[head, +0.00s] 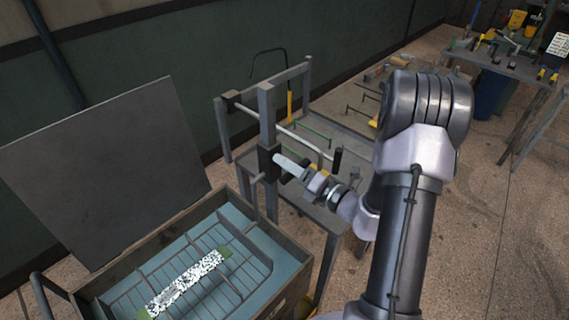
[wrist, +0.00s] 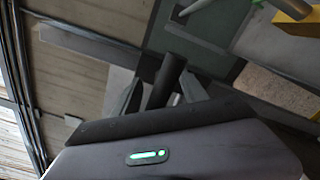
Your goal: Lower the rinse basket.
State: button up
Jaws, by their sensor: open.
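The rinse basket (head: 225,285) is a wire grid inside an open tank (head: 290,265) at the lower left of the head view. Blue liquid shows through and around its wires. A speckled strip (head: 185,284) with green ends lies across it. A grey post (head: 267,105) stands behind the tank with a dark block (head: 269,163) and a short peg (head: 258,178) on it. My gripper (head: 287,167) is at this block. In the wrist view my gripper (wrist: 163,92) is open, with a dark round bar (wrist: 165,80) between its fingers. I cannot tell whether they touch.
The tank's large lid (head: 105,170) is raised at the left. A grey frame (head: 290,72) and a rack table (head: 345,115) with hooked rods stand behind my arm. A cluttered bench (head: 510,65) is at the far right. The floor at right is clear.

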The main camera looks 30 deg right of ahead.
jog(key=shift+w+a, duration=0.25)
jog(key=shift+w, duration=0.3)
grip_shut()
notch_tip(320, 180, down, 16)
jog(key=b, duration=1)
jog(key=shift+f, duration=0.25)
jog(key=shift+s+f, duration=0.1)
